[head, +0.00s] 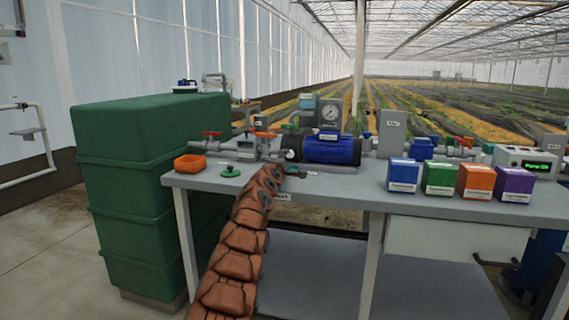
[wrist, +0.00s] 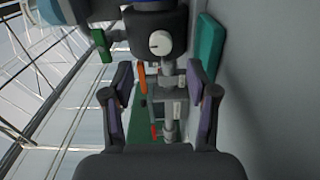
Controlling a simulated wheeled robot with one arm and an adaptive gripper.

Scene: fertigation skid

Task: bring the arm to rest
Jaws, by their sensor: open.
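My arm (head: 240,250) reaches from the bottom of the head view up to the front edge of the skid bench (head: 340,187). Its far end is over the bench in front of the blue pump (head: 333,150); the gripper is too small there to make out well. In the wrist view my gripper (wrist: 160,80) is open, with its two dark fingers apart and nothing held between them. I cannot tell whether the fingers touch anything.
An orange tray (head: 190,164) and a green round handle (head: 230,172) lie on the left of the bench. Blue, green, orange and purple boxes (head: 402,175) stand at the right, near a controller (head: 530,160).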

